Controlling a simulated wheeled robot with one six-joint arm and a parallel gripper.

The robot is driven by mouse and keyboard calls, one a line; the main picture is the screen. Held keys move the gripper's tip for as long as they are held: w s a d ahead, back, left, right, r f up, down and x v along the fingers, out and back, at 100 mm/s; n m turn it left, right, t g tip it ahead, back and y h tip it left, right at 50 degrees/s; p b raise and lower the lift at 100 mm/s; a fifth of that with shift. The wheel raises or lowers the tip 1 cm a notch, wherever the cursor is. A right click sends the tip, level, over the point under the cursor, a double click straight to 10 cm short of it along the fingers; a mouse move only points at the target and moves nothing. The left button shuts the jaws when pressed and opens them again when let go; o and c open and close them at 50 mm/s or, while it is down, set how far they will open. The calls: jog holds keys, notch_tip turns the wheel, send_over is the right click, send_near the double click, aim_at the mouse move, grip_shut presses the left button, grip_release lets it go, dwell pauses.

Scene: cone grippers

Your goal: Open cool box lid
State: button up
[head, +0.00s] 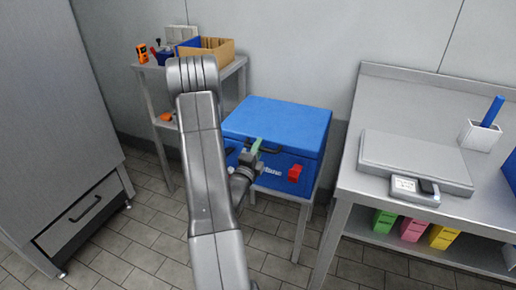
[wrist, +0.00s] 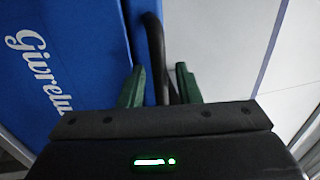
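The blue cool box (head: 312,172) stands on a low metal stand, and its lid (head: 280,118) lies shut on top. A dark handle (wrist: 155,50) runs along the lid's front edge in the wrist view. My gripper (head: 256,147) is at the front of the box, at lid-edge height. In the wrist view my green fingers (wrist: 159,84) are spread apart. A red latch (head: 295,172) shows on the box front. My arm hides the box's left part in the head view.
A steel table (head: 350,200) with a scale (head: 415,160) stands close on the right. A shelf (head: 150,95) with a cardboard box (head: 207,48) is behind left. A grey cabinet (head: 50,100) is at far left. Tiled floor in front is clear.

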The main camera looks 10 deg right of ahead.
grip_shut()
